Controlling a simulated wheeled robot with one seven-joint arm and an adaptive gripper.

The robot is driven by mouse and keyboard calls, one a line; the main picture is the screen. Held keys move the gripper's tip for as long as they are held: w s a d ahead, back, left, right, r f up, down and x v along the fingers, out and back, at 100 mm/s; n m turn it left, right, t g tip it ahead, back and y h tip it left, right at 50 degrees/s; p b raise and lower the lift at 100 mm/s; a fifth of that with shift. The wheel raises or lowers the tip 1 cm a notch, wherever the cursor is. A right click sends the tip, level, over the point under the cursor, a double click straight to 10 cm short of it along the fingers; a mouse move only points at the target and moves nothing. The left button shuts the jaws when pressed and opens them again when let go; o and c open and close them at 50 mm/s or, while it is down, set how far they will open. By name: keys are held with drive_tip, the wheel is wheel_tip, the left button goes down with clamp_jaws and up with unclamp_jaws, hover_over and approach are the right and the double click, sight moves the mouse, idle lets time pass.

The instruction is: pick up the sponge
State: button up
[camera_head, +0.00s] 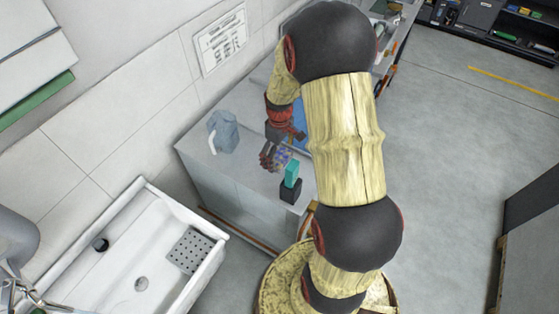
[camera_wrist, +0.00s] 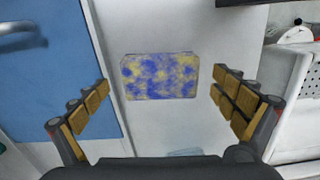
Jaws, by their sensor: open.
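The sponge (camera_wrist: 160,77) is a rectangular block mottled blue and yellow. In the wrist view it lies flat on a pale grey surface, centred between my fingers and apart from both. My gripper (camera_wrist: 160,89) is open and empty, with one finger on each side of the sponge. In the head view, the sponge (camera_head: 284,157) shows in part on the counter top beside my dark gripper fingers, which cover some of it. The height of my gripper above it is hard to tell.
A teal block on a black holder (camera_head: 291,180) stands near the counter's front end, close to the sponge. A blue-grey pitcher (camera_head: 224,132) stands by the wall. A blue panel (camera_wrist: 55,70) lies left of the sponge in the wrist view. A white sink (camera_head: 135,260) is at lower left.

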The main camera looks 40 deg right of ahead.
drive_tip(key=shift+f, duration=0.7)
drive_tip(key=shift+c, duration=0.7)
drive_tip(key=shift+r, duration=0.1)
drive_tip(key=c, duration=0.9)
